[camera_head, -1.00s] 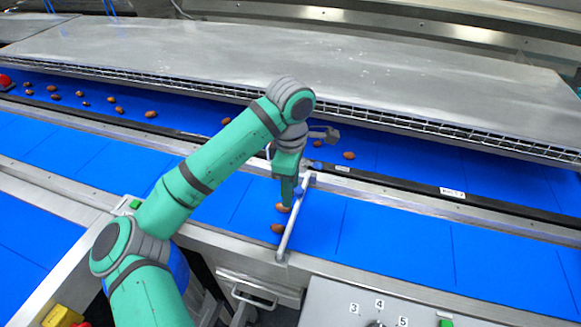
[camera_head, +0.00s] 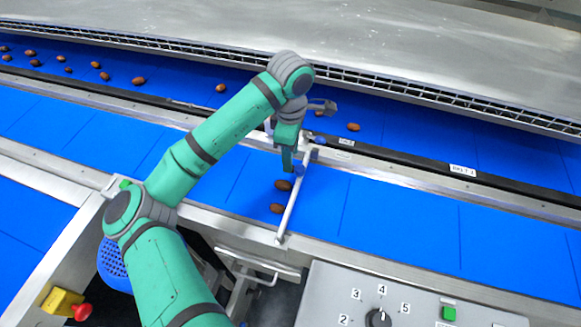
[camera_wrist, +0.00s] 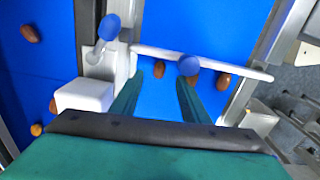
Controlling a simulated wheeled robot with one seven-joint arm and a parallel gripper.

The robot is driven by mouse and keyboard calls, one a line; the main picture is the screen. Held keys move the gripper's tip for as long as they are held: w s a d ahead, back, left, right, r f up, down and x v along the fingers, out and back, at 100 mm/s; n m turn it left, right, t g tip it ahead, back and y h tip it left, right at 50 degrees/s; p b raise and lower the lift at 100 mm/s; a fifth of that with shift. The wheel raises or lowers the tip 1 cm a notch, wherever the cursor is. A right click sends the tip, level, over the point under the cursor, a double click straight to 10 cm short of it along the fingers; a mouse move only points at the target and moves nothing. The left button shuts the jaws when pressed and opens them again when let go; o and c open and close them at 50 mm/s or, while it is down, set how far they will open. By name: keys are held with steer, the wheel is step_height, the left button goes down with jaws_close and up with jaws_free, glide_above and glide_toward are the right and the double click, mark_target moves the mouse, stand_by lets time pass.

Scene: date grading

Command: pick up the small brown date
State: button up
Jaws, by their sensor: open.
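Several brown dates lie near the white bar on the blue near belt. In the wrist view a small brown date (camera_wrist: 159,69) shows between and just beyond my fingertips; I cannot make it out in the head view, where my gripper covers that spot. A larger date (camera_wrist: 223,82) lies to its right, also in the head view (camera_head: 276,209). A middle date (camera_head: 283,185) lies just below my fingertips in the head view; in the wrist view a blue knob partly covers it. My gripper (camera_head: 288,172) is open and empty, pointing down over the belt, its fingers spread in the wrist view (camera_wrist: 159,80).
A white bar (camera_head: 292,205) with a blue knob (camera_wrist: 188,65) stands across the near belt, close to my fingers. A metal rail (camera_head: 400,180) separates this belt from the far belt, which carries more dates (camera_head: 138,81). The near belt right of the bar (camera_head: 400,217) is clear.

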steer(key=shift+f, duration=2.35)
steer(key=c, duration=0.8)
steer(key=shift+o, duration=0.2)
